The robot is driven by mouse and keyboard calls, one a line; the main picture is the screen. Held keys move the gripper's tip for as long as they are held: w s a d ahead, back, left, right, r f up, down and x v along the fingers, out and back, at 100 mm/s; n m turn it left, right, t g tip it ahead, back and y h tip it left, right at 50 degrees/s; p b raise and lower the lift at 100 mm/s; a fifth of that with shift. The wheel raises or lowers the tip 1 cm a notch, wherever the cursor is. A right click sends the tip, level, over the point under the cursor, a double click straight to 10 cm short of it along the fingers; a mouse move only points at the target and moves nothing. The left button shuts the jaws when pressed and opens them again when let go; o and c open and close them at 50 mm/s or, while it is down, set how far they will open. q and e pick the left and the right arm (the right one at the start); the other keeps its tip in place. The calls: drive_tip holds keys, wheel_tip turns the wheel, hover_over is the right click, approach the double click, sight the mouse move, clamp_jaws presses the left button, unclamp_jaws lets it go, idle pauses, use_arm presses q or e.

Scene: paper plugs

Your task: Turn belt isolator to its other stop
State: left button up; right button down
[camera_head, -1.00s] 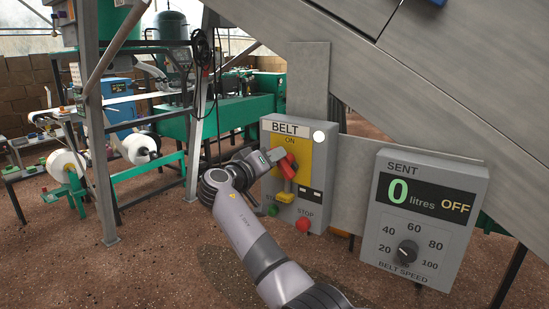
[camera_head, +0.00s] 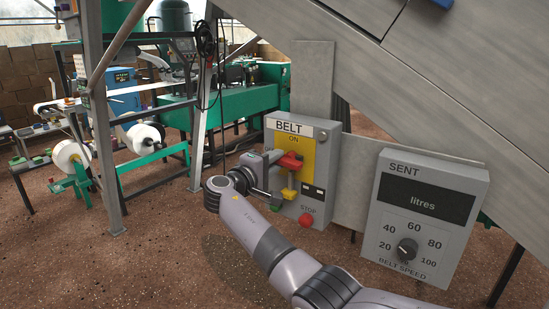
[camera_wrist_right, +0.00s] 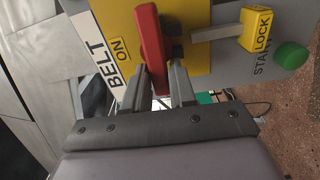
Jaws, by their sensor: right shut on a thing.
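The belt isolator's red handle (camera_head: 290,160) is on the yellow plate (camera_head: 308,156) of the grey BELT box (camera_head: 328,160). The handle lies crosswise, roughly level, below the ON label. My right gripper (camera_head: 278,163) reaches it from the left and is shut on it. In the right wrist view the red handle (camera_wrist_right: 151,45) shows at the fingertips of my right gripper (camera_wrist_right: 158,75), with the ON label (camera_wrist_right: 118,48) to its left. The lower part of the handle is partly hidden by the fingers. My left gripper is not in view.
A yellow LOCK tab (camera_head: 289,193) sits below the handle. Below it are a green START button (camera_head: 274,208) and a red STOP button (camera_head: 306,220). The SENT box (camera_head: 425,215) with its speed knob (camera_head: 407,250) stands to the right. A sloping metal panel (camera_head: 400,80) hangs above.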

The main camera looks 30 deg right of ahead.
drive_tip(key=shift+f+n, duration=0.15)
drive_tip(key=shift+n, duration=0.25)
drive_tip(key=c, duration=1)
unclamp_jaws()
drive_tip(key=shift+c, duration=0.2)
drive_tip(key=b+v, duration=0.1)
drive_tip(key=v, duration=0.6)
drive_tip(key=shift+a, duration=0.1)
